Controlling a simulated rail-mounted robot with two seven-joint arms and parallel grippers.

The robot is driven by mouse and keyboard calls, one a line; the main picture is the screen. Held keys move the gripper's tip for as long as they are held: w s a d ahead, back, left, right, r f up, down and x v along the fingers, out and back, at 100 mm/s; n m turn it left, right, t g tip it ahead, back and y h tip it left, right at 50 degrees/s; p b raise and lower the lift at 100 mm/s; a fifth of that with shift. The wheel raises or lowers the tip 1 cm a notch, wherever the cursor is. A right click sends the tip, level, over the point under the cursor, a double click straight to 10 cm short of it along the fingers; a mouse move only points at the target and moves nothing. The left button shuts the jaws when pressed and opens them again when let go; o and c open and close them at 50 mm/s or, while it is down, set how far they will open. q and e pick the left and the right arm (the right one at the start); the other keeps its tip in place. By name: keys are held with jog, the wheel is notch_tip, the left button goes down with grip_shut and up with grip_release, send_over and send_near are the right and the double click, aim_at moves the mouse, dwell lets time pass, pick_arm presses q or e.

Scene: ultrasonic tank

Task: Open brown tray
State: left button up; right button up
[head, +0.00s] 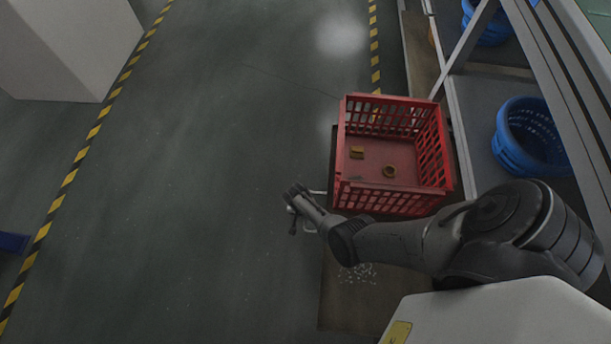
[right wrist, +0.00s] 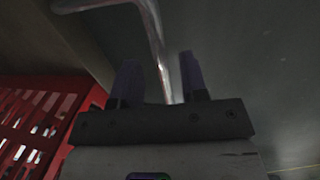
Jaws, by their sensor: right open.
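The brown tray (head: 340,312) is a flat brown board low on the right side of the head view, partly hidden under the red crate and my right arm. A thin pale metal handle bar (head: 319,192) sticks out at its left edge. My right gripper (head: 291,210) is beside that edge, close to the bar. In the right wrist view the bent bar (right wrist: 155,40) runs between the two fingers of my open right gripper (right wrist: 160,78). I cannot tell whether either finger touches it. My left gripper is not in view.
A red crate (head: 346,145) with small brown parts (head: 389,171) stands above the tray. Blue baskets (head: 515,150) sit on the grey shelf (head: 475,125) at right, near slanted metal frame bars.

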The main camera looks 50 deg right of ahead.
notch_tip(320, 180, up, 14)
jog(key=w+a+p, duration=0.1)
jog(key=w+p, duration=0.1)
jog(key=p, duration=0.7)
jog(key=shift+f+p, duration=0.25)
jog(key=shift+p, duration=0.05)
jog(key=shift+w+a, duration=0.1)
